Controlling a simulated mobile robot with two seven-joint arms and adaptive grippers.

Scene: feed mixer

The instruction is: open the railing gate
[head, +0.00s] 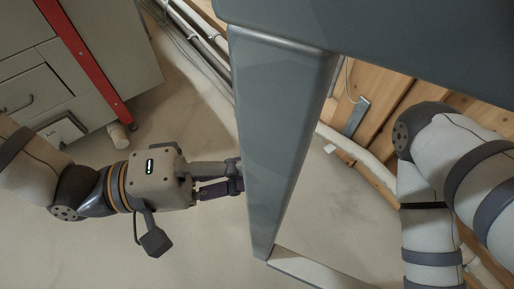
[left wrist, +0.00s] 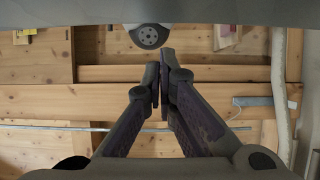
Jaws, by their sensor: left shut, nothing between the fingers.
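The railing gate shows as a thick grey-blue metal frame. Its broad bar (head: 277,135) runs down the middle of the head view, joining a wide beam (head: 400,35) at the top and a thinner bar (head: 310,272) at the bottom. I see no latch or handle on it. My left gripper (head: 236,177) is at the left side of the middle bar, with its fingertips at the bar's edge; I cannot tell whether they touch. In the left wrist view its fingers (left wrist: 163,90) are closed together and empty. My right arm is at the right; its gripper is out of view.
A grey cabinet (head: 65,85) with a red strip (head: 88,65) stands at the upper left. Pipes (head: 205,45) run along the wooden wall (head: 375,85) behind the frame. Bare floor (head: 200,240) lies around my left gripper. In the left wrist view a grey band (left wrist: 160,10) crosses the top.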

